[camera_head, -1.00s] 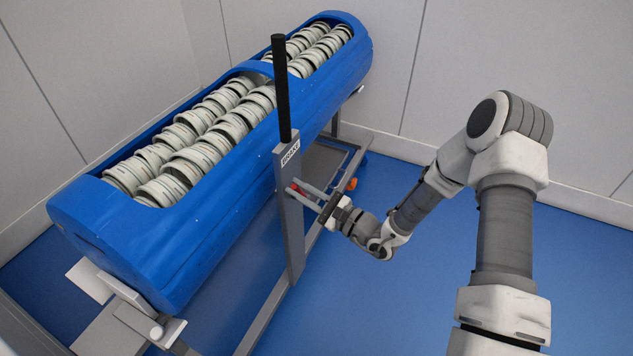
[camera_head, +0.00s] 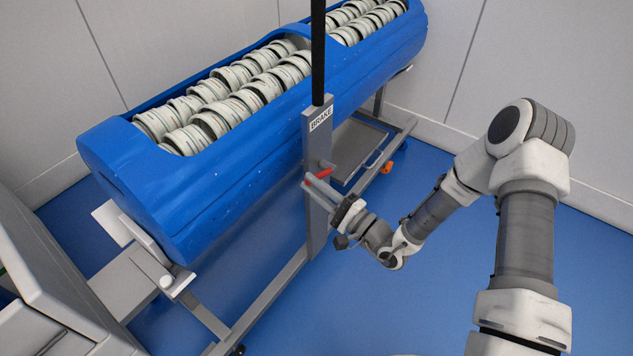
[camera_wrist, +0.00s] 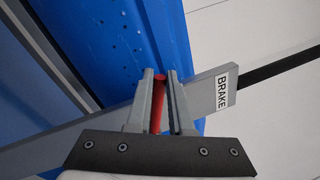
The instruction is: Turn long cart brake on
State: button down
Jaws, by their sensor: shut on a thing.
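The long cart carries a blue tub (camera_head: 205,195) and has an upright grey post (camera_head: 316,150) with a BRAKE label (camera_head: 321,119). A short red brake lever (camera_head: 324,173) sits on the post below the label. My gripper (camera_head: 317,184) reaches it from the right and is shut on it. In the wrist view, the red lever (camera_wrist: 159,105) lies between the two fingers, and the BRAKE label (camera_wrist: 222,91) is just to their right. The lever's joint with the post is partly hidden by the fingers.
The tub holds rows of pale round parts (camera_head: 245,95). A black pole (camera_head: 318,50) rises from the post. A grey machine (camera_head: 55,290) stands at lower left. Walls close in behind the cart. The blue floor (camera_head: 400,290) is clear in front.

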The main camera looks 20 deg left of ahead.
jog(key=shift+s+f+n, duration=0.1)
jog(key=shift+f+n, duration=0.2)
jog(key=shift+f, duration=0.05)
dwell(0.3)
jog(key=c, duration=0.8)
grip_release()
jog(key=p+v, duration=0.3)
jog(key=v, duration=1.4)
jog(key=shift+d+f, duration=0.1)
jog(key=shift+d, duration=0.05)
